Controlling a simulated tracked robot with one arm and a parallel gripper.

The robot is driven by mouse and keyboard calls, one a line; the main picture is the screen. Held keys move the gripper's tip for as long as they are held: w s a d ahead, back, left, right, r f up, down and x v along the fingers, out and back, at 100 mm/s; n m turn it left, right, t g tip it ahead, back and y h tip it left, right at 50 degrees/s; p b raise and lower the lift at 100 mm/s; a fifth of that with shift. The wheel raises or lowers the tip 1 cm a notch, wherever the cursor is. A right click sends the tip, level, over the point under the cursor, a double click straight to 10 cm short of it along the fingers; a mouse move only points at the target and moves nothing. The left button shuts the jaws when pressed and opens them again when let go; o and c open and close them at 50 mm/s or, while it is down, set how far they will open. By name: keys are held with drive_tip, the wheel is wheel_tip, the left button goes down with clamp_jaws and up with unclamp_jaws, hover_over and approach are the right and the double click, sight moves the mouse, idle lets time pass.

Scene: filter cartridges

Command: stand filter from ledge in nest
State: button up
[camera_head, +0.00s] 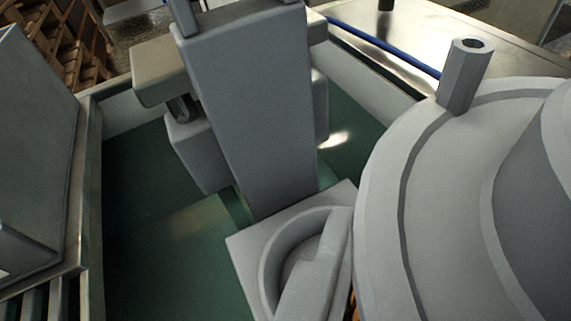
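I cannot make out a filter cartridge for certain in this view. A grey square block (246,246) with a round recess sits low in the middle. A pale grey bar-like part (318,268) crosses its recess, and the bottom edge cuts both off. This block may be the nest, but I cannot tell. I cannot pick out a ledge for certain. I see no gripper fingers that I can identify, and nothing that is clearly held.
A tall grey post (255,110) with two prongs on top rises in the middle. A beige block (160,75) stands behind it. A large round grey housing (430,215) with a hexagonal stud (464,78) fills the right. Green floor (150,225) lies bare at left, beside a grey box (35,150).

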drive_tip(key=shift+w+a+f+b, duration=0.15)
drive_tip(key=shift+w+a+f, duration=0.2)
drive_tip(key=shift+w+f, duration=0.4)
drive_tip(key=shift+w+a+f+b, duration=0.2)
drive_tip(key=shift+w+a+f, duration=0.25)
drive_tip(key=shift+w, duration=0.45)
drive_tip(key=shift+w+a+f+b, duration=0.15)
drive_tip(key=shift+w+a+f, duration=0.1)
drive_tip(key=shift+w+f, duration=0.55)
drive_tip(key=shift+f, duration=0.2)
drive_tip(key=o, duration=1)
drive_tip(key=shift+o, duration=0.2)
drive_tip(key=shift+r, duration=0.25)
drive_tip(key=shift+s+a+r, duration=0.15)
drive_tip(key=shift+s, duration=0.05)
drive_tip(key=p+v, duration=0.1)
drive_tip(key=v, duration=1)
drive_tip(key=shift+s+p, duration=0.15)
drive_tip(key=shift+p, duration=0.15)
drive_tip(key=shift+a, duration=0.1)
